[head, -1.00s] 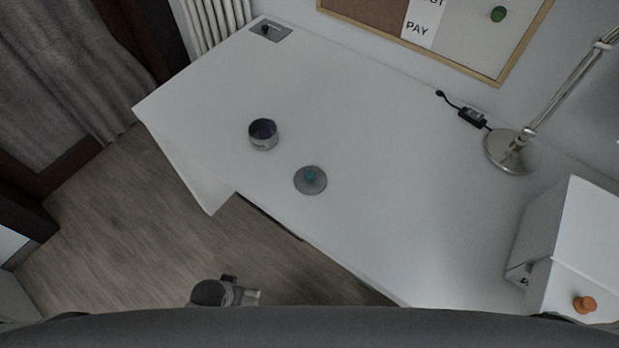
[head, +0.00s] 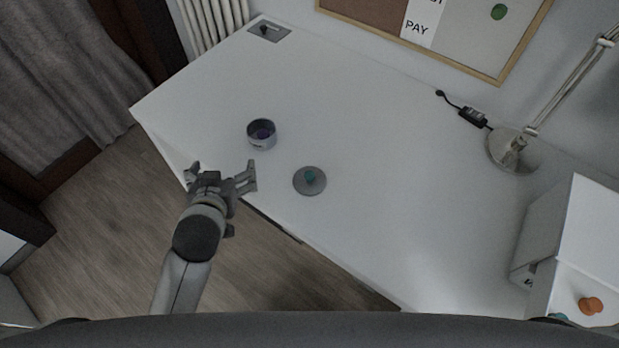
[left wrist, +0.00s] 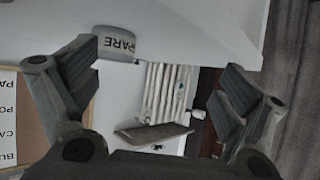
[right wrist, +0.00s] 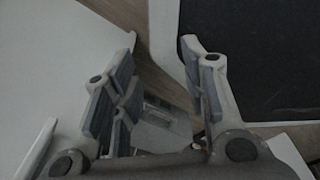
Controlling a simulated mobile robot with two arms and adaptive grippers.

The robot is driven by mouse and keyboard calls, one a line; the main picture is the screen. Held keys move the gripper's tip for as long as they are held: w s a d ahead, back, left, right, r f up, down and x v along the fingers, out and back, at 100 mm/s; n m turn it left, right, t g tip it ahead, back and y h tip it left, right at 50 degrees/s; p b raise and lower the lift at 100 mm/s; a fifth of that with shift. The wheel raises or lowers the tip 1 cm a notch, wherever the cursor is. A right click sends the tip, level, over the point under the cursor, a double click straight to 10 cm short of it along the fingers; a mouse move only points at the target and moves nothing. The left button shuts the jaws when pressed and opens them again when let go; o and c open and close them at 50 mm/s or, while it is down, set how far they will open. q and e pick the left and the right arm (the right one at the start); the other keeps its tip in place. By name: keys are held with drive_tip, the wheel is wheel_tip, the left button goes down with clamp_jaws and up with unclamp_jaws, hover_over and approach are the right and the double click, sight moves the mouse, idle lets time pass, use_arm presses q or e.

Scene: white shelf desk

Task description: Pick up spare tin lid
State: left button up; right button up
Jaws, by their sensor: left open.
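The lid (head: 300,187) is a round grey disc with a teal knob, lying flat on the white desk (head: 370,150) near its front edge. An open grey tin (head: 262,142) stands behind and left of it, with something purple inside. The tin also shows in the left wrist view (left wrist: 115,42), with letters reading "PARE". My left gripper (head: 221,170) is open and empty at the desk's front edge, left of the lid and apart from it. I cannot make out the lid in the left wrist view. My right gripper (right wrist: 160,42) is open and empty, away from the lid.
A lamp (head: 512,150) and a black adapter (head: 473,117) are at the back right. A grey plate (head: 270,30) lies at the far left corner. The desk around the lid is clear.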

use_arm(q)
drive_tip(key=w+d+r+m+t+h, duration=0.1)
drive_tip(key=w+d+r+t+h, duration=0.2)
drive_tip(key=r, duration=0.4)
drive_tip(key=w+d+r+m+t+h, duration=0.1)
drive_tip(key=w+d+r+t+h, duration=0.15)
drive_tip(key=d+r, duration=0.35)
drive_tip(key=w+d+r+m+t+h, duration=0.1)
drive_tip(key=w+d+r+t+h, duration=0.15)
drive_tip(key=r, duration=0.65)
drive_tip(key=s+d+r+m+g+h, duration=0.4)
drive_tip(key=d+m+g+h, duration=0.25)
drive_tip(key=d+m, duration=0.2)
drive_tip(key=s+d+r+m+g+h, duration=0.3)
drive_tip(key=s+d+m+g+h, duration=0.2)
drive_tip(key=d+m+h, duration=0.35)
drive_tip(key=s+d+f+m+g+y, duration=0.2)
drive_tip(key=s+d+f+m+g, duration=0.3)
drive_tip(key=g, duration=0.4)
drive_tip(key=n+y, duration=0.5)
drive_tip(key=y, duration=1.5)
hover_over(306, 174)
drive_tip(key=shift+t, duration=0.35)
drive_tip(key=f, duration=2.2)
drive_tip(key=shift+s+d, duration=0.2)
drive_tip(key=shift+d, duration=0.05)
drive_tip(key=shift+w+a+f, duration=0.1)
drive_tip(key=shift+f, duration=1.25)
drive_tip(key=shift+w+a+f, duration=0.1)
drive_tip(key=shift+f, duration=1.25)
